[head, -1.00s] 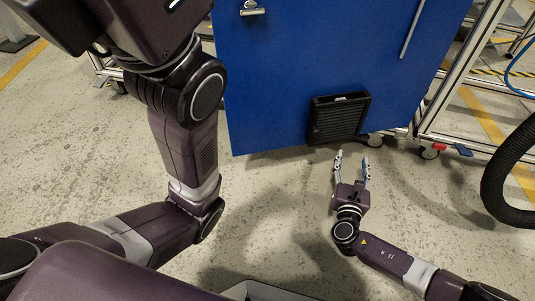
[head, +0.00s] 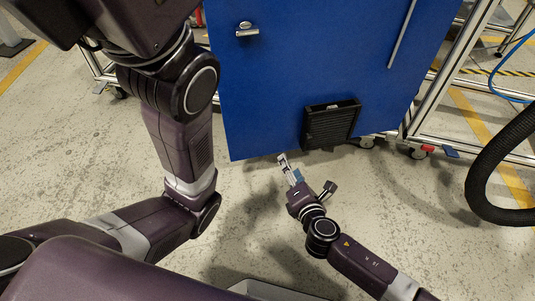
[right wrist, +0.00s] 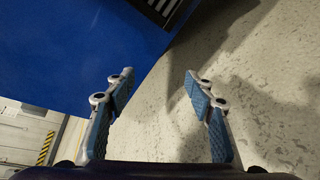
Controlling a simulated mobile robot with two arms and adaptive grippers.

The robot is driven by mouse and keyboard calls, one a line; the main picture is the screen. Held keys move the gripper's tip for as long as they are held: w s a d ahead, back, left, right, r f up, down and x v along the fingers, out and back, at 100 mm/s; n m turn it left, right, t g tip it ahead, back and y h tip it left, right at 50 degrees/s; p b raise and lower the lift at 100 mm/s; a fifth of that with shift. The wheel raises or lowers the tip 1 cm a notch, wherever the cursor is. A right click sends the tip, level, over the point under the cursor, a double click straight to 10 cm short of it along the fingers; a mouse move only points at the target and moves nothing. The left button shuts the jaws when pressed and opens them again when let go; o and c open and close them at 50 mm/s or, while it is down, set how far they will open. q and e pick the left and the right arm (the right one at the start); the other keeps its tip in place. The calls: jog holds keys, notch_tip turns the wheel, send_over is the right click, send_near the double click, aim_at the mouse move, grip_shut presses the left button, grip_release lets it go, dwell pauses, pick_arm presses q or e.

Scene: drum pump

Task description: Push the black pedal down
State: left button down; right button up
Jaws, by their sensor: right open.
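The black pedal (head: 331,124) is a ribbed black block low on the front of the blue panel (head: 300,60). Part of it shows at the top edge of the right wrist view (right wrist: 165,8). My right gripper (head: 306,174) is open and empty, below and to the left of the pedal in the head view, and apart from it. In the right wrist view its two blue-padded fingers (right wrist: 158,76) are spread, with the panel's edge and bare floor beyond them. My left arm shows at the left of the head view, but its gripper is out of sight.
A metal handle (head: 247,30) sits high on the panel. A wheeled metal frame (head: 430,110) stands behind the panel. A thick black hose (head: 480,180) curves at the right edge. The concrete floor (head: 400,215) in front is largely clear.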

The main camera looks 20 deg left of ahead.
jog(key=s+a+r+m+y+p, duration=0.2)
jog(key=a+r, duration=0.4)
jog(key=r, duration=0.3)
jog(key=shift+s+m+g+y, duration=0.4)
jog(key=shift+s+y, duration=0.4)
jog(key=shift+s, duration=0.5)
jog(key=shift+f, duration=0.1)
